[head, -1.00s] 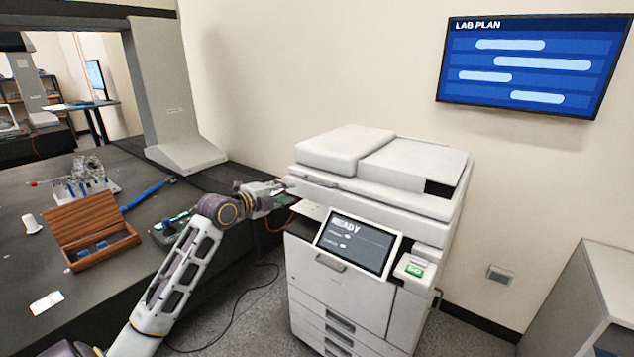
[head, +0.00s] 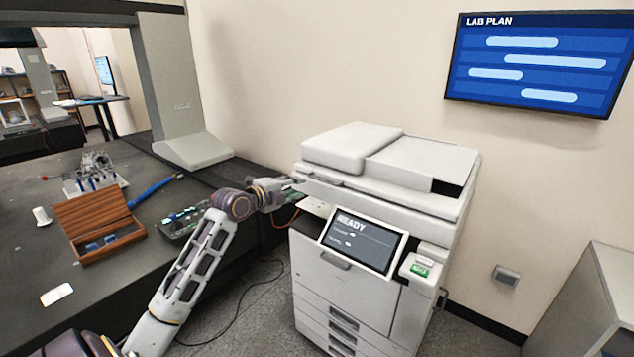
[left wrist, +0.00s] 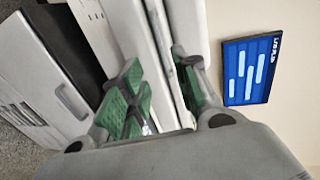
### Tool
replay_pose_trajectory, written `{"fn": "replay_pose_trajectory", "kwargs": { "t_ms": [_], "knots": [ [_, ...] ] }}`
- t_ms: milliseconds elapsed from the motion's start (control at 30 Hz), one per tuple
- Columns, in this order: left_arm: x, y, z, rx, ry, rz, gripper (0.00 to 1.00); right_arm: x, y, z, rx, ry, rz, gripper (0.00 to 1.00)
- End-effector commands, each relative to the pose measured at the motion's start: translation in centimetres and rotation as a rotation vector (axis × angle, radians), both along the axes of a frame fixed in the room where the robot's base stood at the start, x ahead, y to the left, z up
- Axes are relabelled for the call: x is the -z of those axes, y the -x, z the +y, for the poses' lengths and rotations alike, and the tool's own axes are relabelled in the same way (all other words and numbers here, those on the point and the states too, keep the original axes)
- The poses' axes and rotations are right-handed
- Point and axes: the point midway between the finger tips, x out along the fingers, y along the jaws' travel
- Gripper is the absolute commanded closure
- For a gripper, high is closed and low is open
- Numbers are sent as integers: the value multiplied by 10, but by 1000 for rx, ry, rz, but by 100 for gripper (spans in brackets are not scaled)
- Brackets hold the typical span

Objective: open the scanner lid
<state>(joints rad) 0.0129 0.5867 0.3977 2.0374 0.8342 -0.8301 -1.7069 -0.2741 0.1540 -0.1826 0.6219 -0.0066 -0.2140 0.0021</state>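The white scanner lid (head: 425,163) lies shut on top of the large white printer-scanner (head: 345,288), with a raised feeder block on its left part. My left gripper (head: 297,185) is at the left end of the lid's front edge, small and partly hard to make out in the head view. In the left wrist view, my left gripper (left wrist: 160,92) has its green-padded fingers spread apart, with the white edge of the scanner (left wrist: 160,45) running between them. Whether the pads touch it I cannot tell. My right gripper is in neither view.
The printer's tilted screen (head: 361,243) reads READY, just below the lid's front. A dark table (head: 110,290) on the left holds an open wooden box (head: 120,243) and small parts. A grey cabinet (head: 600,290) stands at right. The wall behind carries a screen (head: 540,62).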

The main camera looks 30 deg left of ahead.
Motion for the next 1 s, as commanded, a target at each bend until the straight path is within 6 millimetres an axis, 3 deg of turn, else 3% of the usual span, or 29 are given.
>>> {"fn": "replay_pose_trajectory", "kwargs": {
  "t_ms": [267, 700, 1000],
  "knots": [
    [4, -21, -2, 0, 1, 0, 69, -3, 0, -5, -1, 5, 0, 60],
    [11, -55, -5, 0, 2, -1, 69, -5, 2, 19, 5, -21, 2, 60],
    [16, -79, -6, -1, 1, 0, 69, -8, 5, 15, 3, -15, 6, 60]
  ]
}}
